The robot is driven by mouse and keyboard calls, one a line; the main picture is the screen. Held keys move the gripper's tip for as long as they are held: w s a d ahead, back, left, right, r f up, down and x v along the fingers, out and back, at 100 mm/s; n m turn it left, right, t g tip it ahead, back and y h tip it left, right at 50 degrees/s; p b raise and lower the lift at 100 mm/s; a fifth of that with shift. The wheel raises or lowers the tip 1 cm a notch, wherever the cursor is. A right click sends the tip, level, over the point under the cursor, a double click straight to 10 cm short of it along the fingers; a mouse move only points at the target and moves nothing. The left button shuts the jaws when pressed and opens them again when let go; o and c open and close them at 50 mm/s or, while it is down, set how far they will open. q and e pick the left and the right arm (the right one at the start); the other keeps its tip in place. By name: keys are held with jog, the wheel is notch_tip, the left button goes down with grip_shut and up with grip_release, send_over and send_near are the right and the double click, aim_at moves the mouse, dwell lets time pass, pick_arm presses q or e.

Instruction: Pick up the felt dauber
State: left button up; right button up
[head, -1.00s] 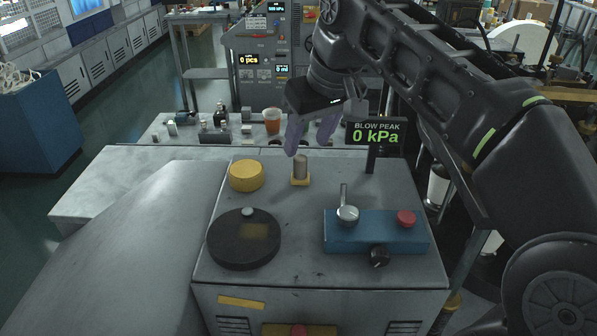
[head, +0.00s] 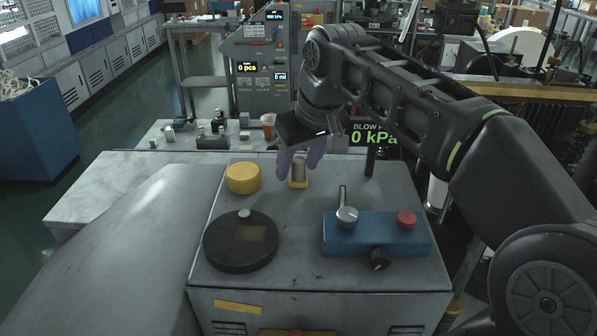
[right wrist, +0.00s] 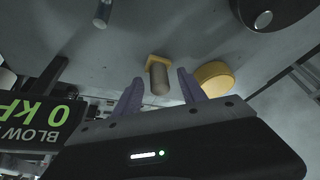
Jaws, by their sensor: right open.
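The felt dauber appears to be the short grey-brown cylinder (head: 299,171) standing upright on a small yellow base at the back of the grey machine top. It also shows in the right wrist view (right wrist: 159,79). My right gripper (head: 297,173) is open, its two purple fingers pointing down with one on either side of the cylinder. In the right wrist view the cylinder stands in the gap between the fingertips, with space visible on both sides. Whether the fingers touch it cannot be told from the head view. My left gripper is not in view.
A yellow round block (head: 243,178) stands just left of the cylinder. A black disc (head: 241,250) lies front left. A blue control box (head: 378,238) with lever and red button is front right. The blow peak sign (head: 367,130) stands close behind my right gripper. The middle top is bare.

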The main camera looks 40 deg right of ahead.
jog(key=shift+c, duration=0.2)
dwell(0.4)
grip_shut()
dwell(0.3)
